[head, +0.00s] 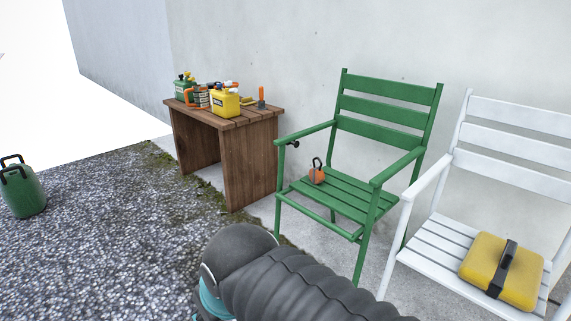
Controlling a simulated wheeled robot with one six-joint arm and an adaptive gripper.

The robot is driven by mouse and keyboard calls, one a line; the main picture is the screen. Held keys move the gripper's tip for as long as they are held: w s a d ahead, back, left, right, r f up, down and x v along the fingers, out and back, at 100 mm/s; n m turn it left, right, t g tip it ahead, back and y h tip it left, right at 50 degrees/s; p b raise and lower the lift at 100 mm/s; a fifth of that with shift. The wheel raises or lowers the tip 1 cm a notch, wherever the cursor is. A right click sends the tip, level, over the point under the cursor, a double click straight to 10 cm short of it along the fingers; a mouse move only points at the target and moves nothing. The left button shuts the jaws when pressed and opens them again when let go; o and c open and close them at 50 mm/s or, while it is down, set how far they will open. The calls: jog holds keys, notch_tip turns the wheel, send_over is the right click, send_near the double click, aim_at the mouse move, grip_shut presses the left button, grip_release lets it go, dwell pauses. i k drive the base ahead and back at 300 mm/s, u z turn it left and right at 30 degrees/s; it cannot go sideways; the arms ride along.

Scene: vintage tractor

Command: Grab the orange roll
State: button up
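I cannot tell for certain which thing is the orange roll. A small orange object with a dark loop on top (317,174) sits on the seat of the green chair (345,201), near its left side. More small orange items (191,97) stand among the things on the wooden table (233,121), too small to make out clearly. My gripper is not in view; only a dark ribbed part of my arm shows at the bottom.
The table also bears a yellow container (225,104) and an orange-handled tool (262,96). A white chair (433,247) with a yellow case (484,268) stands at right. A green can (22,191) stands at far left. Gravel (110,235) between is open.

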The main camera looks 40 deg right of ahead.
aim_at(316, 175)
jog(key=i, duration=3.95)
jog(key=z, duration=4.6)
